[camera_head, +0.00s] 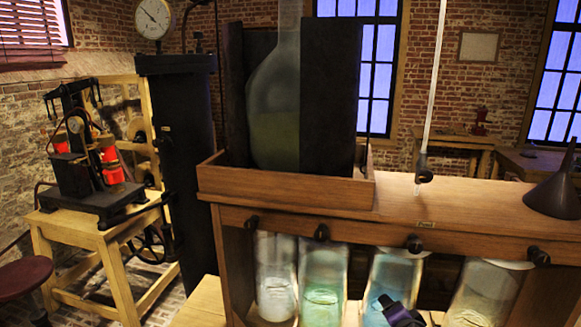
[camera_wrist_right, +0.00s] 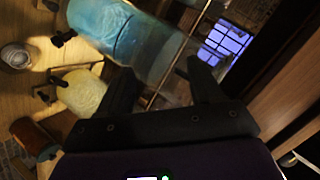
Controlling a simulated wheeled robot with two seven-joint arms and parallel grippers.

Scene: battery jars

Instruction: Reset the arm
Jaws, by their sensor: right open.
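My right gripper (camera_head: 392,308) shows at the bottom of the head view, dark and purple, in front of the pale blue jar (camera_head: 391,280). In the right wrist view its two black fingers stand apart (camera_wrist_right: 160,76), with nothing held between them. The blue jar (camera_wrist_right: 118,32) lies just beyond the fingers there; I cannot tell whether they touch it. My left gripper is in neither view.
The jars stand in a wooden bench (camera_head: 480,216) under its top. Other jars are clear (camera_head: 276,272), green (camera_head: 322,278) and yellowish (camera_head: 484,292). A large flask (camera_head: 275,115) stands in a tray (camera_head: 290,193) on top. A black funnel (camera_head: 555,190) sits at right.

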